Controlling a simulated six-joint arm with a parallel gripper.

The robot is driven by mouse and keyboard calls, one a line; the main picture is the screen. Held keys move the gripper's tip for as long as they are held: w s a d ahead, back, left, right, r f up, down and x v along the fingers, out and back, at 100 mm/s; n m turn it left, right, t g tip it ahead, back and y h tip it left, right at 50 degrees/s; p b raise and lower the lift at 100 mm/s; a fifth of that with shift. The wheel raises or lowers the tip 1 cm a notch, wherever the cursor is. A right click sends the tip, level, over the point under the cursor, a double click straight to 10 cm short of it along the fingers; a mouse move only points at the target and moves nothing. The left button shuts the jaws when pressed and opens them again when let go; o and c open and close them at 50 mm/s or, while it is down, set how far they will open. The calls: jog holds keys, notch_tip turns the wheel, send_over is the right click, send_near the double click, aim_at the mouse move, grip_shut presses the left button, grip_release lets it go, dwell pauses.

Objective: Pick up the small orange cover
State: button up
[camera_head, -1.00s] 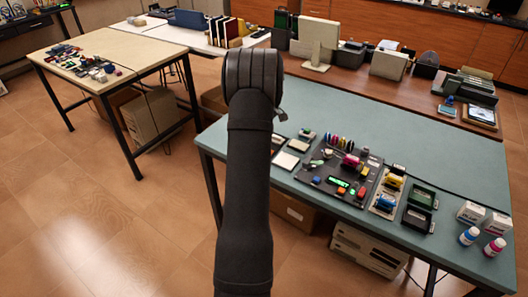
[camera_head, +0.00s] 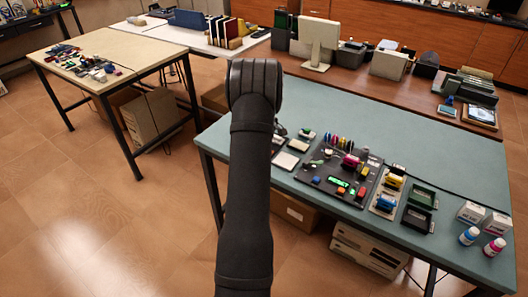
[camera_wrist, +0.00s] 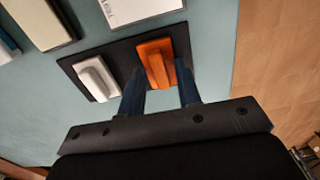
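The small orange cover (camera_wrist: 157,61) lies on a dark flat plate (camera_wrist: 121,52) in the wrist view, beside a similar white cover (camera_wrist: 97,78). My gripper (camera_wrist: 160,67) is open, with one dark finger on each side of the orange cover's near part. The fingertips are close to its sides; I cannot tell whether they touch it. In the head view my own arm hides the gripper and the orange cover.
The teal table (camera_head: 400,130) holds a dark panel (camera_head: 318,177) with coloured parts, dark trays (camera_head: 417,219) and bottles (camera_head: 469,236). In the wrist view a white box (camera_wrist: 140,10) lies beyond the plate, and the table edge runs close on the right.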

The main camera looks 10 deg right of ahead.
grip_shut()
jog(key=shift+r, duration=3.25)
jog(key=shift+c, duration=2.4)
grip_release()
grip_shut()
